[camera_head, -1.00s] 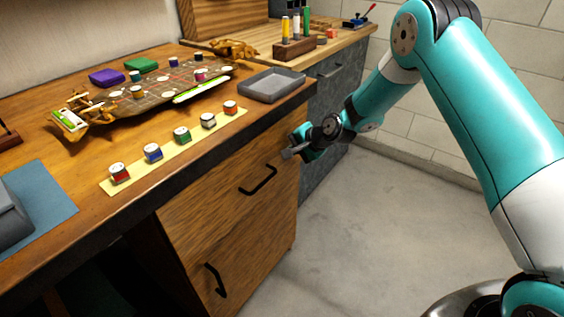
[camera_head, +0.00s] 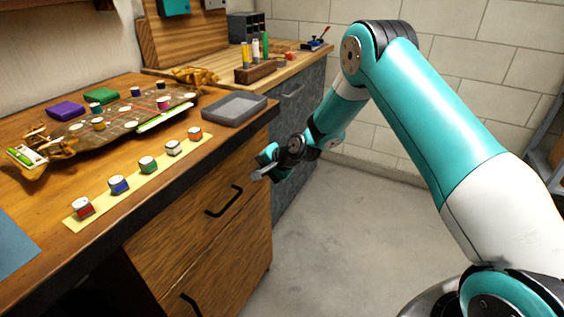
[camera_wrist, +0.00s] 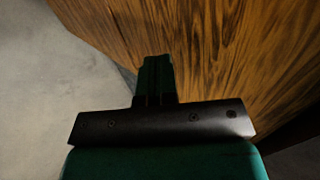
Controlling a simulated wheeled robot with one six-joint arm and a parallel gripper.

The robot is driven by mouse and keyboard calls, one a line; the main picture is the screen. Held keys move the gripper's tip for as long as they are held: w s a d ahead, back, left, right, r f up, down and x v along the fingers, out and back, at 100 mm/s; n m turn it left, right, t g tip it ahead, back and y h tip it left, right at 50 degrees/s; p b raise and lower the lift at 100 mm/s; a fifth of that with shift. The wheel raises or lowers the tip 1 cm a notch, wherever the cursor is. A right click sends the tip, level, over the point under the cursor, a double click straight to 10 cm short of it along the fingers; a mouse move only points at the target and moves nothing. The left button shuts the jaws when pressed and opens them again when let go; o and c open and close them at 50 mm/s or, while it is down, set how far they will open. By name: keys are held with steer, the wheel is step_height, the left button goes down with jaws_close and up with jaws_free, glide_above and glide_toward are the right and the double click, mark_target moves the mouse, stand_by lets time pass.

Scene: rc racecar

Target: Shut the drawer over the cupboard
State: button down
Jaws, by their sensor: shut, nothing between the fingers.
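The wooden drawer (camera_head: 196,213) is under the worktop and has a black bar handle (camera_head: 223,201). The wooden cupboard (camera_head: 222,262) is below it, with its own black handle (camera_head: 189,304) near the bottom of the head view. The drawer front looks about flush with the cupboard front; I cannot tell if a small gap remains. My gripper (camera_head: 260,175) is shut and empty at the right end of the drawer front, right of the handle. In the wrist view its shut fingers (camera_wrist: 156,75) point at wood grain. I cannot tell whether they touch it.
The worktop above holds a grey tray (camera_head: 235,109), a yellow strip (camera_head: 134,186) with several paint pots, and a car model (camera_head: 120,125). A grey cabinet (camera_head: 299,140) stands behind my gripper. The concrete floor (camera_head: 330,230) in front is clear.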

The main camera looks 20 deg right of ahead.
steer(key=s+d+f+v, duration=0.1)
steer(key=v, duration=1)
steer(key=s+a+r+n+g+p, duration=0.25)
steer(key=s+a+r+n, duration=0.2)
steer(key=s+r, duration=0.35)
steer(key=s+a+r+n+g+p, duration=0.1)
steer(key=s+a+r+n+p, duration=0.35)
steer(key=r, duration=0.65)
steer(key=s+r+n+g+h+p, duration=0.1)
steer(key=s+r+n, duration=0.2)
steer(key=s, duration=0.7)
steer(key=s+a+r+n+g+h+p, duration=0.1)
steer(key=s+r+n, duration=0.3)
steer(key=s, duration=0.7)
step_height(320, 180, up, 3)
steer(key=shift+s+a+f+n+g+p, duration=0.15)
steer(key=shift+s+a+n+g+p, duration=0.15)
steer(key=shift+g+p, duration=0.45)
